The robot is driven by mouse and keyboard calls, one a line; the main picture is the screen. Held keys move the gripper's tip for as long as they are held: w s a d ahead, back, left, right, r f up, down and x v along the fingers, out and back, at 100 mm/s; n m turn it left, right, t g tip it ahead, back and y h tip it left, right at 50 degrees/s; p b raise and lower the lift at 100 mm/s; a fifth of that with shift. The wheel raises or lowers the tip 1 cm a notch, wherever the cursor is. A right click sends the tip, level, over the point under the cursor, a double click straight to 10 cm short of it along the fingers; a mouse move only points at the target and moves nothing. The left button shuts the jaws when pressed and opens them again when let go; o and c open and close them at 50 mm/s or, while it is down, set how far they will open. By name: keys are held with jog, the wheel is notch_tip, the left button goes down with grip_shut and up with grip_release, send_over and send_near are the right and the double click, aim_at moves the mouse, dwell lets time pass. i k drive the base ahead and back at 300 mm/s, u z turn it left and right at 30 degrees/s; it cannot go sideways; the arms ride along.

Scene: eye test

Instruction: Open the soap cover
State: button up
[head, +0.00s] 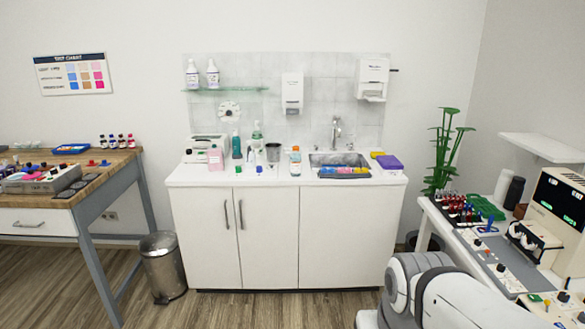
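Two white dispensers hang on the tiled wall above the counter. The smaller dispenser (292,93) is left of the tap, and the larger dispenser (373,79) is to the right, with a small dark part sticking out at its right side. Both covers look closed. I cannot tell which one holds soap. A clear pump bottle (257,133) and a green-blue bottle (236,146) stand on the counter. My gripper is not in view; only white and grey links of my arm show at the bottom right, well below the dispensers.
A white cabinet (268,240) carries a sink (340,160), a tap (336,132) and several bottles. A metal bin (162,266) stands at its left. A wooden-topped table (110,170) is at left, an instrument bench (455,236) at right. The floor before the cabinet is mostly clear.

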aim_at(291, 82)
jog(key=i, duration=3.4)
